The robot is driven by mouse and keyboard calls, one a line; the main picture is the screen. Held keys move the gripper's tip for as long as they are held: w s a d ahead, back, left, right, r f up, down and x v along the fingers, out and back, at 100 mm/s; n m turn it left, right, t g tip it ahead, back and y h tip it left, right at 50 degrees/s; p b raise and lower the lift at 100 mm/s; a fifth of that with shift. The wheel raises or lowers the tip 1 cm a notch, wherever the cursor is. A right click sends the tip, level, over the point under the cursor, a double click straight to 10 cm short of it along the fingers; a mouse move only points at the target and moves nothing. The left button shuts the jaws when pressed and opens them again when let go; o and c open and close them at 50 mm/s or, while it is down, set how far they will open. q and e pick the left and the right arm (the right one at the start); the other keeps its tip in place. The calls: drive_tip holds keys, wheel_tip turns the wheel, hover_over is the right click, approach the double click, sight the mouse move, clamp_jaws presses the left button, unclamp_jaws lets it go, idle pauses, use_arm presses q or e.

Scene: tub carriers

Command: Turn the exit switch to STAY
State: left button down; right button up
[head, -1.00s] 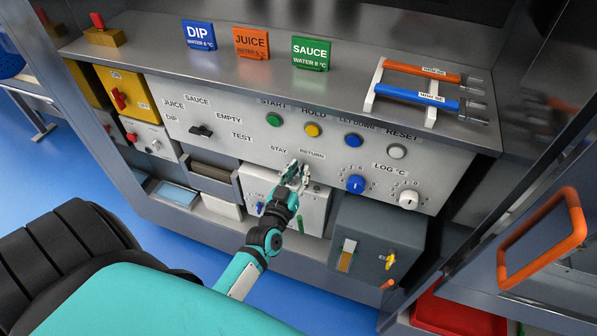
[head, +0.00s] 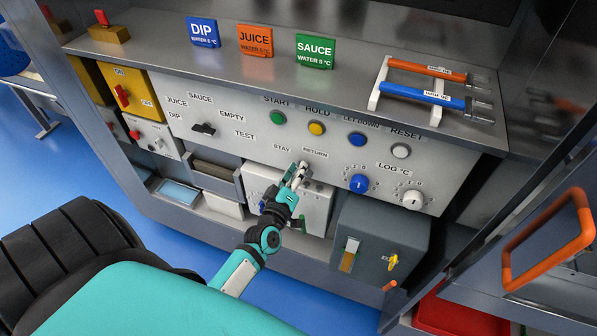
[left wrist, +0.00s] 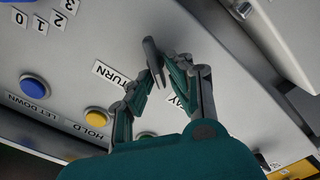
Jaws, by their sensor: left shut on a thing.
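The exit switch is a small grey lever (left wrist: 151,57) on the pale control panel, beside the STAY (head: 282,148) and RETURN (head: 315,154) labels. The left wrist view also shows the RETURN label (left wrist: 114,75) and a partly covered STAY label (left wrist: 176,98). My left gripper (head: 301,171) reaches the panel just below these labels. In the left wrist view its fingertips (left wrist: 158,68) are closed on the lever from both sides. In the head view the fingers mostly hide the lever, so its exact setting is hard to tell. My right gripper is out of view.
A blue knob (head: 359,183) and a white knob (head: 412,199) sit right of my gripper. A white box (head: 318,207) and a dark grey box (head: 380,235) stand below. Round buttons, including a yellow one (head: 317,128), lie above. An orange handle (head: 547,240) juts out at right.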

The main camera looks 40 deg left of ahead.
use_arm(q)
drive_tip(key=shift+f+n, duration=0.1)
drive_tip(key=shift+n, duration=0.5)
drive_tip(key=c, duration=1.3)
unclamp_jaws()
drive_tip(key=v, duration=1.2)
drive_tip(key=shift+d, duration=0.1)
